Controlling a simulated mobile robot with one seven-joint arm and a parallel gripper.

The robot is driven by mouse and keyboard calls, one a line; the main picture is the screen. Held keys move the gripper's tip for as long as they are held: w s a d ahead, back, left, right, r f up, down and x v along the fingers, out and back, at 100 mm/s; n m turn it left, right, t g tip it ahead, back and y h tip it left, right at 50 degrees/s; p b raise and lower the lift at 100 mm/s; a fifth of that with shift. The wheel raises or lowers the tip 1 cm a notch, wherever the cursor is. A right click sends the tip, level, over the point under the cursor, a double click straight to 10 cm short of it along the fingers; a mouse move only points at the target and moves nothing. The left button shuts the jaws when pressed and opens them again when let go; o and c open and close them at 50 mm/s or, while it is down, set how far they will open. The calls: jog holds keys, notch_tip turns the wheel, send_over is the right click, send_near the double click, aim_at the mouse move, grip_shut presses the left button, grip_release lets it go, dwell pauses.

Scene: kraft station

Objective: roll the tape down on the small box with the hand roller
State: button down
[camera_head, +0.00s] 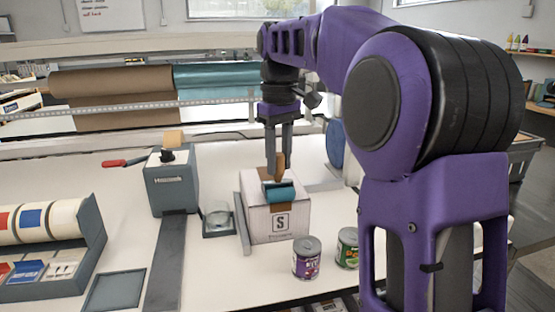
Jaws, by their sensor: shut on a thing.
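The small box (262,221) is pale with a black "S" label on its front and stands upright on the white table. My gripper (279,150) points straight down above the box and is shut on the hand roller's brown handle (275,168). The teal roller head (280,192) is at the box's top, near its front edge. It looks to be touching the box, but I cannot tell for sure. A brown strip, perhaps tape, shows on the box top beside the roller; most of it is hidden.
A grey bar (242,225) stands along the box's left side. Two cans, one purple (306,259) and one green (347,249), stand in front to the right. Paper rolls (110,82) lie behind.

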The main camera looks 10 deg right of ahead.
jog(key=shift+r, duration=0.1)
notch_tip(320, 180, up, 6)
jog(key=p, duration=0.7)
jog(key=shift+a, duration=0.1)
dwell(1.0)
